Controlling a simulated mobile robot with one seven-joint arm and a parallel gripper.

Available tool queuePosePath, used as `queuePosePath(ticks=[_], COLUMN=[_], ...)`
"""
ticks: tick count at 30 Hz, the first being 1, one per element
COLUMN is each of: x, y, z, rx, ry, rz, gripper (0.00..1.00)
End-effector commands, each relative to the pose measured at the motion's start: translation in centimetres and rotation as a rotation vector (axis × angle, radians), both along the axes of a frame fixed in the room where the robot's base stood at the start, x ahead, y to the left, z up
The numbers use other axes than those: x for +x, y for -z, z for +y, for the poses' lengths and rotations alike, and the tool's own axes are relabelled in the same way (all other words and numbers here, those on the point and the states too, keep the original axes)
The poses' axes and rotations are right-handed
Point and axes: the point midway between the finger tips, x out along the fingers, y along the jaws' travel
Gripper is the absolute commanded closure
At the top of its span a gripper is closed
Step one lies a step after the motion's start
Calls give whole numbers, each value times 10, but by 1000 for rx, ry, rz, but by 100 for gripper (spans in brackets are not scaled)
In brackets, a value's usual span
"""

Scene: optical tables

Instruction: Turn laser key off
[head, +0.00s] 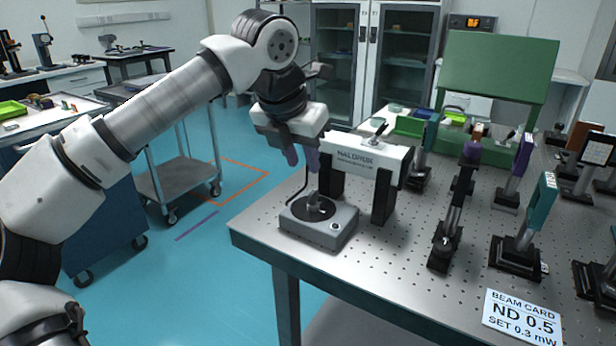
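The white laser head (368,158) rests on black posts near the left end of the optical table. A grey box (338,232) sits on the table at its front left, with a black round dial (325,211) and a small upright knob or key on top. The turn position of that part is too small to read. My gripper (302,162) hangs above the box, pointing down beside the laser head's left end. Its two purple fingertips are apart, with nothing seen between them. They are above the dial and not touching it.
The perforated table (390,252) carries several optic mounts to the right and a beam card (522,318) at the front. A thin black cable (296,193) rises by the box. A green panel (500,65) stands behind. A grey cart (178,178) stands left on open blue floor.

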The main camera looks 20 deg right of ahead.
Motion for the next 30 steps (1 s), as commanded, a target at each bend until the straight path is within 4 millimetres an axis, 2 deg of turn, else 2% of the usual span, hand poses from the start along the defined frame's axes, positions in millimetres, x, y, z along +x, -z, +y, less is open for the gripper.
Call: queuePosePath(ticks=[3,9,24,27,30], x=[-5,-10,-11,-19,-43], y=[-21,-39,-41,-45,-61], z=[7,12,13,4,-15], rx=[0,0,-1,-64,-235], ry=[-1,0,0,46,161], rz=[-2,0,1,10,28], gripper=[71,71,71,71,71])
